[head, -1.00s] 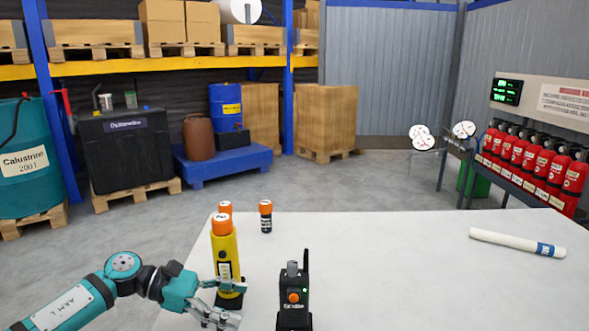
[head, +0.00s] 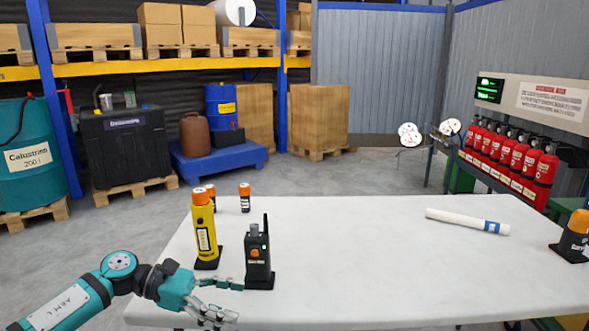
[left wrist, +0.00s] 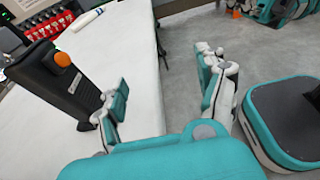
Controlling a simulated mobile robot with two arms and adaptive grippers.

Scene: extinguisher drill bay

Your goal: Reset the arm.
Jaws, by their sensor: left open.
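My left arm comes in from the lower left in the head view. Its gripper (head: 226,300) is open and empty, low at the table's near left edge. In the left wrist view the two fingers (left wrist: 165,95) stand wide apart with grey floor between them. The black radio (head: 258,262) with an orange button stands upright on the table (head: 370,270), just beyond the gripper; it shows close to one finger in the left wrist view (left wrist: 62,82). Whether they touch is unclear. A yellow flashlight-like cylinder (head: 205,232) with an orange cap stands left of the radio. My right gripper is out of view.
Two small orange-capped black containers (head: 245,200) stand behind the yellow cylinder. A white roll (head: 467,221) lies at the right, and an orange-and-black item (head: 573,238) stands at the right edge. The table's middle is clear. Red extinguishers (head: 510,155) line a rack beyond.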

